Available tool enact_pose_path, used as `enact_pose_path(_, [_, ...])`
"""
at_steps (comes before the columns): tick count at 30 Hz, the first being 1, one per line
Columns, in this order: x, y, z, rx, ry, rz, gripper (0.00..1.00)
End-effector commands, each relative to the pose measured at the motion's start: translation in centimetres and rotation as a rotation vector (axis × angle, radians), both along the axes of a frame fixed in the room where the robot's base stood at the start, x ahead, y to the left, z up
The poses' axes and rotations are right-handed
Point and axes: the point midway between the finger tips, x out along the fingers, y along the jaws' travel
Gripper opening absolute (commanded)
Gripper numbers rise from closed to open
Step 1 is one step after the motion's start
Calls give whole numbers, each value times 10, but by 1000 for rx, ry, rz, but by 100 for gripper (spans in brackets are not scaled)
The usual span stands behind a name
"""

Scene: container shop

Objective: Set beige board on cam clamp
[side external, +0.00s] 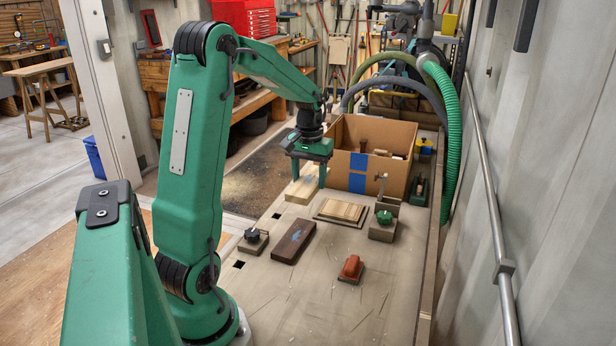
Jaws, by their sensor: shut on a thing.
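The beige board (299,192) is a pale wooden block with a bluish mark, on or just above the bench at the left of the cardboard box. My gripper (308,182) points down with its fingers on either side of the board and is shut on it. Whether the board touches the bench cannot be told. A small grey fixture with an upright metal lever (383,186) stands right of centre and may be the cam clamp. In front of it is a block with a green knob (384,217). A block with a black knob (252,236) sits at the bench's left edge.
A cardboard box (400,182) with blue tape stands behind, holding tools. Pale slats lie on a flat base (341,211) mid-bench. A dark brown board (294,241) and a red-orange block (351,268) lie nearer. The front of the bench is clear.

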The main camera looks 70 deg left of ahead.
Motion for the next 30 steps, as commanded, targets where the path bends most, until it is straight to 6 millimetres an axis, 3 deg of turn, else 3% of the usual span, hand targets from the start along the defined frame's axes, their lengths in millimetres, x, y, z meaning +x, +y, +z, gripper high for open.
enact_pose_path(17, [-13,24,-11,0,0,38,29])
enact_pose_path(30, [-39,88,-52,-1,1,37,29])
